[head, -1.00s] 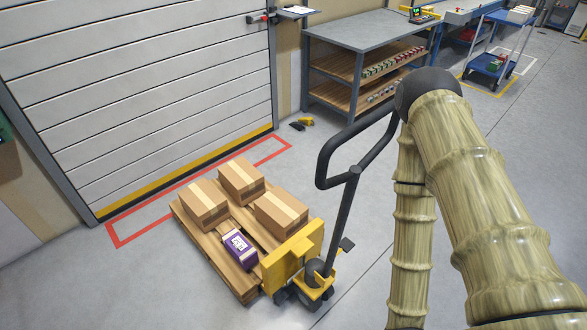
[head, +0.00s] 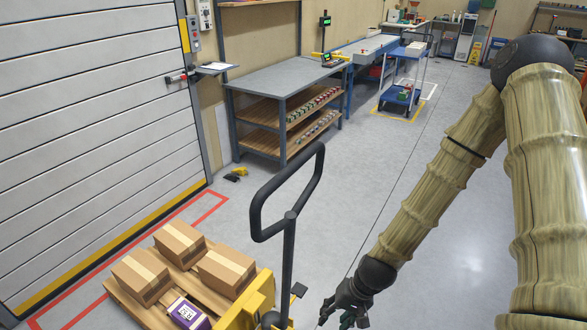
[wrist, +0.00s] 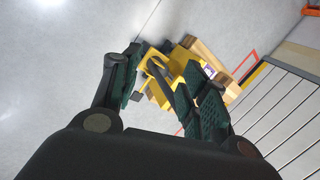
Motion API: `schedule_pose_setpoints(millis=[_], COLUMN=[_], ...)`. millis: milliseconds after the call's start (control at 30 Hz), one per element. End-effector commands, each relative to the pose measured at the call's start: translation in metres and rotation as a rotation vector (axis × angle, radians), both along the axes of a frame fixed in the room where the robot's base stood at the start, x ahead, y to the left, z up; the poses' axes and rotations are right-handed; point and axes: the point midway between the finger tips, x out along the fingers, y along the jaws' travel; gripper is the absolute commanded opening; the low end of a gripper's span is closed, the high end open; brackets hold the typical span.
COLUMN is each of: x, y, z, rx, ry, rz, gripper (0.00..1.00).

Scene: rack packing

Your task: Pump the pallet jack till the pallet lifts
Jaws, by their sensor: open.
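The yellow pallet jack (head: 256,298) stands at the bottom of the head view, its base cut off by the frame. Its dark looped handle (head: 289,240) stands upright. The wooden pallet (head: 128,304) sits at the jack's left with boxes on it; its height off the floor cannot be told. My gripper (head: 345,310) is open, low and to the right of the handle, apart from it in the head view. In the wrist view my gripper (wrist: 168,92) has its two fingers spread, with the jack (wrist: 158,92) beyond them and part of the handle showing between them.
Several boxes load the pallet: cardboard ones (head: 180,244) and a purple one (head: 188,314). A shutter door (head: 90,120) with red floor marking stands left. A shelved workbench (head: 285,100) and a blue cart (head: 400,95) are behind. The floor right of the handle is clear.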

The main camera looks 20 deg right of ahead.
Motion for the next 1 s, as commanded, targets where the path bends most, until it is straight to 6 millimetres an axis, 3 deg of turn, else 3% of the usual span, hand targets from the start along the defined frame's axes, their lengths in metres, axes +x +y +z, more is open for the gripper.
schedule_pose_setpoints(millis=[200,500,800,1000], x=[0.05,0.105,0.142,0.151], y=[0.002,0.002,-0.012,-0.027], z=[0.06,0.159,0.276,0.346], rx=[0.172,0.439,0.732,0.9], ry=[-0.056,-0.161,-0.308,-0.406], rz=[-0.069,-0.112,-0.104,-0.075], gripper=[0.44,0.44,0.44,0.44])
